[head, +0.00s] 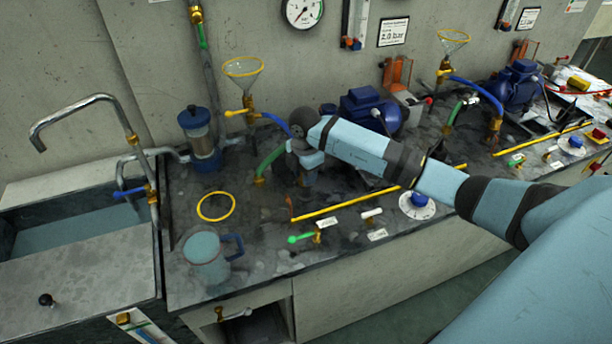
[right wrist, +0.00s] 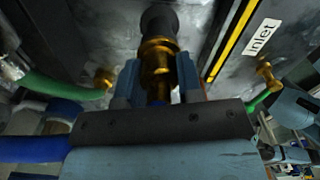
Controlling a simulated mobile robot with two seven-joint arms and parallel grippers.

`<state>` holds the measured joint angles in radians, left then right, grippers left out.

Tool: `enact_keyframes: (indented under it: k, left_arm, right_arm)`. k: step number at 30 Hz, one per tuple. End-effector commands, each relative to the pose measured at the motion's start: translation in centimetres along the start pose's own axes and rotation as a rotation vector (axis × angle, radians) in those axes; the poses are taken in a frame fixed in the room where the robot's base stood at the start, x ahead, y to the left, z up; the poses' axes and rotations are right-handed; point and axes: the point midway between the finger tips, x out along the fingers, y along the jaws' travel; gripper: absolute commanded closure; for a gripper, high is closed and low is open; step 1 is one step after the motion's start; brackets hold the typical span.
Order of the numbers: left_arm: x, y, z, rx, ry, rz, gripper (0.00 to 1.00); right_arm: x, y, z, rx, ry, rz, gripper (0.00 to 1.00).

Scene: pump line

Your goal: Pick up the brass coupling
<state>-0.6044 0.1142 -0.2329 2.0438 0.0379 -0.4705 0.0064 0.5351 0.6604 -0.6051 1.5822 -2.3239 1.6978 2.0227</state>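In the right wrist view a brass coupling (right wrist: 158,58) stands between the two fingers of my right gripper (right wrist: 158,78). A finger lies close along each side of it. I cannot tell whether they press on it or leave a thin gap. A dark round part (right wrist: 158,20) shows beyond the coupling. In the head view my right gripper (head: 308,178) points down over the bench beside the green hose (head: 270,161), and the wrist and gripper hide the coupling. My left gripper is not in view.
A yellow rail (head: 345,206), a green-handled valve (head: 303,238) and a white dial with a blue knob (head: 417,205) lie in front. A blue pump motor (head: 372,110) stands behind. A clear jug (head: 207,257), yellow ring (head: 216,206) and sink (head: 75,232) are to the left.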

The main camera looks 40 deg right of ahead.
Motion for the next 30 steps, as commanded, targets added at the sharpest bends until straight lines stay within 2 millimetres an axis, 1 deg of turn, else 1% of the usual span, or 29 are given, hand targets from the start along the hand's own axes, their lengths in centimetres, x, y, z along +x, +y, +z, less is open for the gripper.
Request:
enact_keyframes:
  k: [11, 14, 17, 20, 23, 24, 30]
  left_arm:
    - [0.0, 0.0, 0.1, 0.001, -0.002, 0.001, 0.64]
    - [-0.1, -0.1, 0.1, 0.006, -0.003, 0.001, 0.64]
    - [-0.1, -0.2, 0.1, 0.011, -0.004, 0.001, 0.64]
    - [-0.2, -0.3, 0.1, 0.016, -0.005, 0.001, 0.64]
    - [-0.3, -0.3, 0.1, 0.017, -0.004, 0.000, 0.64]
    - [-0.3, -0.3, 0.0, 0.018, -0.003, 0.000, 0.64]
    - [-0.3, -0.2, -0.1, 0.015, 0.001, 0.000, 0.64]
  right_arm:
    - [-0.2, 0.0, 0.0, 0.000, 0.000, 0.000, 0.88]
    - [-0.8, 0.0, 0.0, -0.001, 0.000, 0.001, 0.88]
    - [-1.9, 0.1, 0.0, -0.001, 0.001, 0.002, 0.88]
    - [-3.7, 0.1, 0.0, -0.001, 0.000, 0.004, 0.88]
    - [-6.2, 0.1, 0.1, -0.001, -0.001, 0.005, 0.88]
    - [-7.4, 0.1, 0.1, -0.001, -0.001, 0.006, 0.88]
    - [-13.3, 0.1, 0.0, -0.001, -0.001, 0.005, 0.88]
